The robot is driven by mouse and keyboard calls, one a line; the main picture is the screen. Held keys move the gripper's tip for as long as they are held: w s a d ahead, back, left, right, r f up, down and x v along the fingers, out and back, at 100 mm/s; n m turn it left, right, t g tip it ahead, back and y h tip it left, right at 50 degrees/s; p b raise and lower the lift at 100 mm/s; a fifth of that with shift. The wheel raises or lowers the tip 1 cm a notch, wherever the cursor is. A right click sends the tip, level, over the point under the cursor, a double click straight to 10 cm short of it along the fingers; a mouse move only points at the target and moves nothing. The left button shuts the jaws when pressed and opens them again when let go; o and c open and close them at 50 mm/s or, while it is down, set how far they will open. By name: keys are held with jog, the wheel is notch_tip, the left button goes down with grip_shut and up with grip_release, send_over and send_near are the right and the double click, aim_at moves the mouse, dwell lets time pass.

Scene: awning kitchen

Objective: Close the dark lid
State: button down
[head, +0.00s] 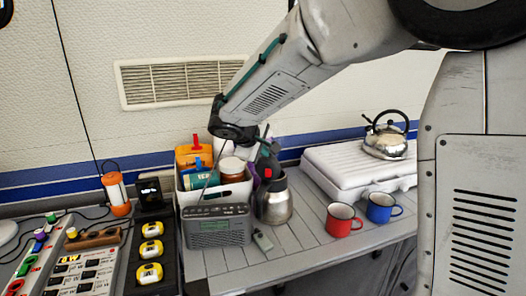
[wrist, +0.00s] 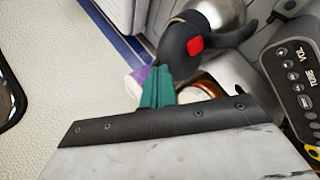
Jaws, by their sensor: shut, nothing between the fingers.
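A metal jug (head: 275,205) stands on the counter behind the grey radio. Its dark lid (head: 268,163) with a red button is at its top and looks tilted up, though its exact angle is hard to tell. In the wrist view the dark lid (wrist: 183,48) and its red button are just beyond my fingers, with the jug's shiny body (wrist: 228,12) behind. My gripper (head: 265,131) is above the lid; its teal fingers (wrist: 156,86) are together and empty. I cannot tell whether they touch the lid.
A white bin (head: 236,191) with cans and tools is left of the jug, and the grey radio (head: 217,226) is in front. Red (head: 341,220) and blue (head: 381,208) mugs stand to the right. A kettle (head: 385,137) sits on a white case (head: 345,165).

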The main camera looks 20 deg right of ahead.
jog(key=shift+w+d+r, duration=0.15)
jog(key=shift+w+d, duration=0.25)
jog(key=shift+d, duration=0.1)
jog(key=shift+w+d, duration=0.7)
jog(key=shift+d, duration=0.1)
jog(key=shift+w+d+f, duration=0.25)
jog(key=shift+w+d, duration=0.9)
jog(key=shift+d, duration=0.1)
